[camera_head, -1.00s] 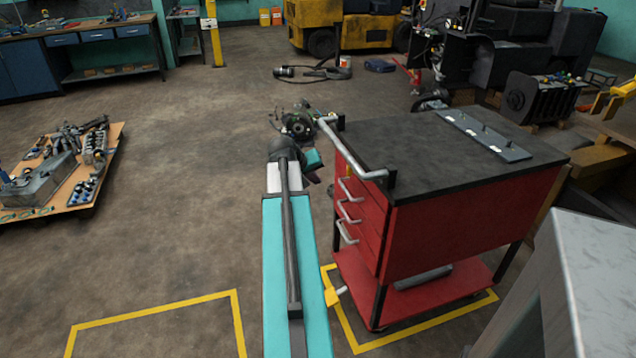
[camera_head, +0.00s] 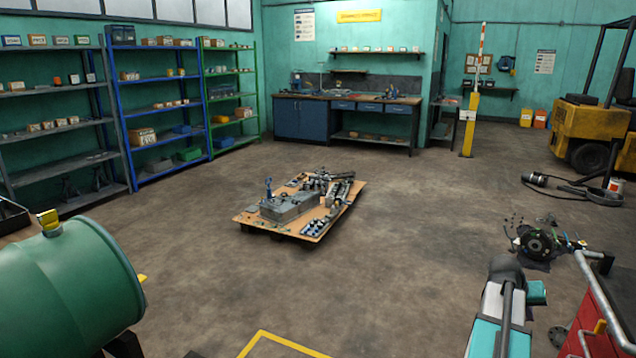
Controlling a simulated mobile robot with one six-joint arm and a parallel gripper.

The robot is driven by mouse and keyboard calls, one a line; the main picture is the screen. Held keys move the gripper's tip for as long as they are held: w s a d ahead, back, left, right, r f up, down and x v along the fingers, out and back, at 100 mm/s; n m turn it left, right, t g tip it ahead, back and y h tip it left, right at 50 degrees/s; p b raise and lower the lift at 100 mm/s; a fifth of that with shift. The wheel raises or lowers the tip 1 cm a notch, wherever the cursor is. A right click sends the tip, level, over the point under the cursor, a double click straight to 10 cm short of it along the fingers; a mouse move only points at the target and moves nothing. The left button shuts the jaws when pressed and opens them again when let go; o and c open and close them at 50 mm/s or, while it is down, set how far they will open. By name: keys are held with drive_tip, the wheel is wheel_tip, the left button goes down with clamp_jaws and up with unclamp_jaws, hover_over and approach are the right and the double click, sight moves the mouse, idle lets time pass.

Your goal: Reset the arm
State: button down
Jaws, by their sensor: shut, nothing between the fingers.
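My arm (camera_head: 505,300), white and teal with a dark elbow, reaches up from the bottom right. A short teal part of it shows just right of the elbow. I cannot make out my gripper or its fingers beyond the elbow. A dark round piece with loose cables (camera_head: 538,244) shows past the elbow; I cannot tell whether the arm touches it.
The red tool trolley (camera_head: 597,318) with grey handles stands close to the arm's right. A green drum (camera_head: 75,285) is at the lower left. A low pallet of parts (camera_head: 245,219) lies mid-floor. Open floor surrounds the pallet; shelves (camera_head: 165,108) line the wall.

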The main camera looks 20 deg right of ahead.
drive_tip(key=w+a+f+n+y, duration=0.1)
drive_tip(key=w+a+f+n, duration=0.1)
drive_tip(key=w+a+f, duration=0.45)
drive_tip(key=w+a+f+n+y, duration=0.1)
drive_tip(key=w+a+f, duration=0.2)
drive_tip(key=a+f, duration=0.55)
drive_tip(key=w+a+f+n+y, duration=0.15)
drive_tip(key=w+a+f, duration=0.35)
drive_tip(key=a, duration=0.5)
drive_tip(key=s+a+f+n+y+p, duration=0.1)
drive_tip(key=s+a+f+n, duration=0.1)
drive_tip(key=a+f, duration=0.55)
drive_tip(key=s+a+f+n, duration=0.15)
drive_tip(key=a+f, duration=0.35)
drive_tip(key=a, duration=0.5)
drive_tip(key=s+a+f+g+y, duration=0.1)
drive_tip(key=s+a+f, duration=0.2)
drive_tip(key=s+a, duration=0.4)
drive_tip(key=s+a+f+n+g+y, duration=0.1)
drive_tip(key=s+a+f+g, duration=0.1)
drive_tip(key=s+a, duration=0.5)
drive_tip(key=s+a+f+g+y+p, duration=0.1)
drive_tip(key=s+a+f+g, duration=0.1)
drive_tip(key=s+a+f, duration=0.3)
drive_tip(key=shift+s+a+n, duration=0.4)
drive_tip(key=shift+s+a, duration=0.75)
drive_tip(key=shift+s, duration=0.1)
